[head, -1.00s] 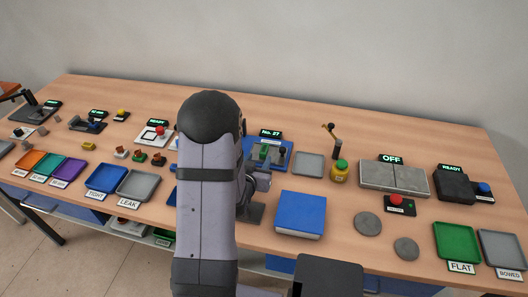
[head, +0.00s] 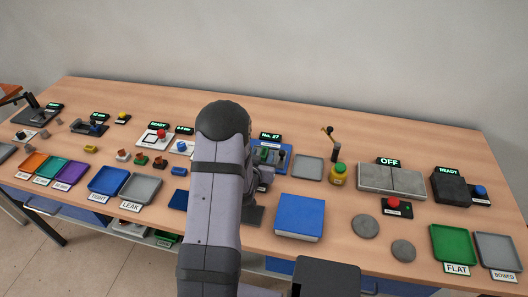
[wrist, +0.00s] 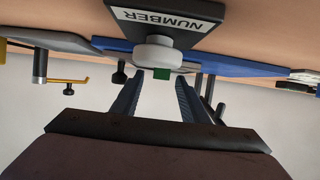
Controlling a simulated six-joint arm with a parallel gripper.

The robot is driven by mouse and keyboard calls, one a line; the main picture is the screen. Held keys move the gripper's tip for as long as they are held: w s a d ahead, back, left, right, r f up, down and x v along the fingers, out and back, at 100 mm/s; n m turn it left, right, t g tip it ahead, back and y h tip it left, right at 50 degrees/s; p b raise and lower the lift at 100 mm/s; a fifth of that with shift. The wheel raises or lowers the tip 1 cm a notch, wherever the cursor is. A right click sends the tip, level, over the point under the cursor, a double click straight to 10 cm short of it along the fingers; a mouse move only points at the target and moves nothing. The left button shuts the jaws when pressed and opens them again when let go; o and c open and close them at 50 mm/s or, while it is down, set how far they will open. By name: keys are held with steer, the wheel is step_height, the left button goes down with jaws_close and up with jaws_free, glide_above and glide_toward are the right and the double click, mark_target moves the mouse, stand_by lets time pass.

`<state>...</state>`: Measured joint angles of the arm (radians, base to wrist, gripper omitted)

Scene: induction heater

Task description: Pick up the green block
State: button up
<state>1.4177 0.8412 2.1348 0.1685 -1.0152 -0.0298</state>
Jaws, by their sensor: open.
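The green block (wrist: 161,74) shows as a small patch in the wrist view, partly hidden behind a white round knob (wrist: 158,53). It appears to sit at the blue fixture (wrist: 232,67). In the head view a green piece (head: 262,155) shows on that fixture, beside the "No. 27" display, partly behind my arm. My gripper (wrist: 160,82) is open and empty, with its two fingers on either side of the green patch in the wrist view. How far the block is from the fingers I cannot tell.
A grey tray (head: 307,167) and a yellow jar with a green top (head: 338,174) stand right of the fixture. A blue box (head: 300,218) lies in front. A black lever (head: 282,153) rises from the fixture. A sign reading NUMBER (wrist: 170,20) is close in the wrist view.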

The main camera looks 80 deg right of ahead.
mark_target(263, 155)
steer(key=shift+d+f, duration=0.25)
steer(key=shift+d, duration=0.3)
jaws_close()
steer(key=shift+r, duration=0.15)
step_height(263, 155, up, 10)
steer(key=b, duration=0.1)
stand_by(0.5)
